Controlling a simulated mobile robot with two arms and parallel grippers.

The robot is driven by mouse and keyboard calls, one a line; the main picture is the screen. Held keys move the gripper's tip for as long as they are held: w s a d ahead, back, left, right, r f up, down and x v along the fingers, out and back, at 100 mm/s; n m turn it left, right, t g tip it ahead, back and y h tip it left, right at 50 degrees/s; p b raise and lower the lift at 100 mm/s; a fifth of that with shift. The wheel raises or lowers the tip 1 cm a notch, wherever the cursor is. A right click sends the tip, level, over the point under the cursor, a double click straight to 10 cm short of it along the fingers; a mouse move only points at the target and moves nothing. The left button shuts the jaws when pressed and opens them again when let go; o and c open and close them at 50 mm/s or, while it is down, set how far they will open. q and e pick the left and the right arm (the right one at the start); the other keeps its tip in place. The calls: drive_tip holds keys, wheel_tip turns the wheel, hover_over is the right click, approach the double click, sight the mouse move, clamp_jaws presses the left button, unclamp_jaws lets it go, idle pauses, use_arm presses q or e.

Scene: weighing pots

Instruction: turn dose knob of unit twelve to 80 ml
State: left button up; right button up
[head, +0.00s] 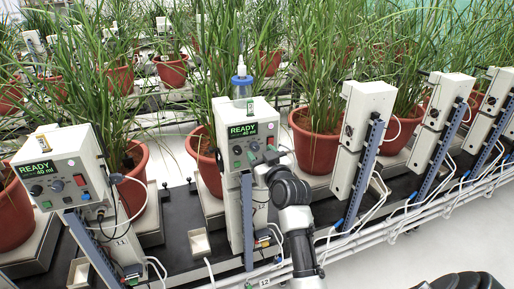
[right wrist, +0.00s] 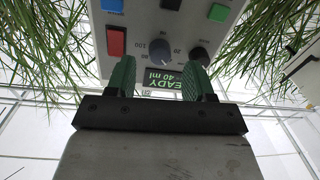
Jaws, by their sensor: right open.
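Unit twelve (head: 232,108) is the pale control box at the centre of the head view. Its green display (head: 242,130) reads READY 40 ml, and it shows upside down in the right wrist view (right wrist: 166,82). The dose knob (right wrist: 160,48) is grey and round, with scale numbers around it. A black knob (right wrist: 200,55) sits beside it. My right gripper (right wrist: 161,80) is open, its two green fingers apart and pointing at the panel. The dose knob appears between and beyond the fingertips; I cannot tell whether they touch it. My left gripper is not in view.
A red switch (right wrist: 116,41), a green button (right wrist: 218,12) and a blue button (right wrist: 112,5) are on the same panel. Unit eleven (head: 62,160) stands at left. A bottle (head: 242,82) is on top of unit twelve. Potted plants (head: 315,140) stand close behind.

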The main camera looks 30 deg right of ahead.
sight(255, 147)
drive_tip(key=shift+w+d, duration=0.15)
drive_tip(key=shift+w, duration=0.55)
drive_tip(key=shift+w+d, duration=0.1)
drive_tip(key=shift+w, duration=0.6)
drive_tip(key=c, duration=0.9)
